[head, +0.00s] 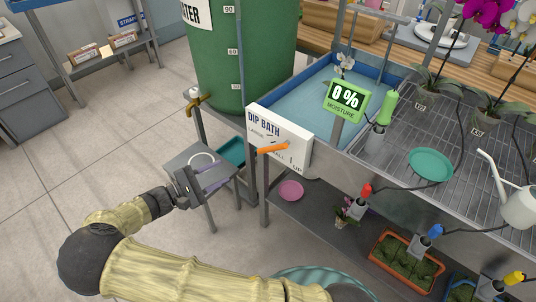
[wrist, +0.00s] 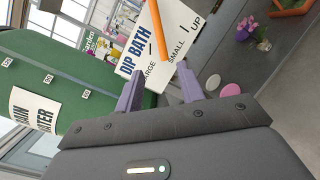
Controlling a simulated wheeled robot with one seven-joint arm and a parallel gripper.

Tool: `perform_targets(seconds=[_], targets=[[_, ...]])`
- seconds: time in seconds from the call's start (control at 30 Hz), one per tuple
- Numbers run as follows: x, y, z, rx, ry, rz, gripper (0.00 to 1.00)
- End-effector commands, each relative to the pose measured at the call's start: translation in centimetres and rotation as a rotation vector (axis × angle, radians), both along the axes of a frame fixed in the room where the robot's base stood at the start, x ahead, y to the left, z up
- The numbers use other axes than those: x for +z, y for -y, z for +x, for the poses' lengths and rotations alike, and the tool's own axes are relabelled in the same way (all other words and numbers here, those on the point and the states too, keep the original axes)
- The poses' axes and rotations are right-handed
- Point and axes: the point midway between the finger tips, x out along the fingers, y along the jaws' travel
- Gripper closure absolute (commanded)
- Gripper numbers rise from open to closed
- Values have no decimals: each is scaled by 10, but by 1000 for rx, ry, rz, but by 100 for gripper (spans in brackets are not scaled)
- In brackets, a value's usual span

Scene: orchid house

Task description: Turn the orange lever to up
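The orange lever (head: 272,149) is on the front of a white panel (head: 264,122) marked DIP BATH, LARGE, SMALL and UP. In the wrist view the lever (wrist: 157,28) crosses the panel (wrist: 137,46) between LARGE and SMALL, away from the UP mark; its exact setting is hard to tell. My gripper (head: 192,187) is left of and below the lever in the head view, apart from it. In the wrist view my gripper (wrist: 160,82) has its two purple fingers spread with nothing held, and the lever lies ahead, beyond the gap between the fingertips.
The blue dip bath (head: 312,92) is behind the panel, with a green 0 % moisture sign (head: 346,98). A green water tank (head: 240,50) with a brass tap (head: 197,101) stands left. A small grey stool (head: 186,158) is near my gripper. A pink dish (head: 291,191) lies on the lower shelf.

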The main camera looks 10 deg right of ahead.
Motion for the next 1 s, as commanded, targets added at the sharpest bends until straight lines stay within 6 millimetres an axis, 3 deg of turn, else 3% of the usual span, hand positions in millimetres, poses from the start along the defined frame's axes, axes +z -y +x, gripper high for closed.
perform_targets(seconds=[0.27, 0.47, 1.0], targets=[[1, 2, 0, -3, -1, 3, 62], [1, 16, 5, -6, -2, 2, 62], [1, 103, 35, -8, -2, 3, 62]])
